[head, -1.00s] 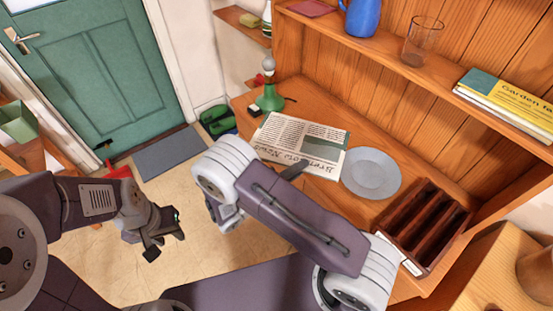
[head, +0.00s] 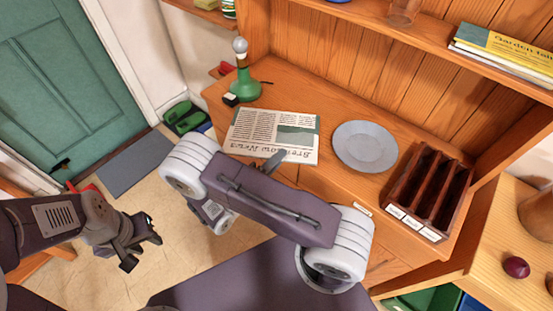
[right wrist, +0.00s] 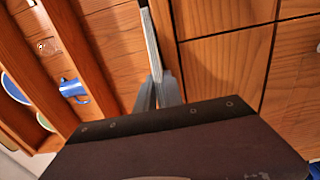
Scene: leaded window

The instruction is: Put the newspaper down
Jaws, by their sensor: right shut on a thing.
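In the right wrist view the newspaper (right wrist: 152,45) shows edge-on as a thin pale strip between the fingertips (right wrist: 157,85). I cannot tell whether it touches the wood. My left gripper (head: 142,243) is open and empty over the floor at the left.
The grey plate (head: 365,147) lies just right of the newspaper. A dark slotted tray (head: 430,192) stands further right. A shelf (head: 380,25) with books (head: 510,50) runs above.

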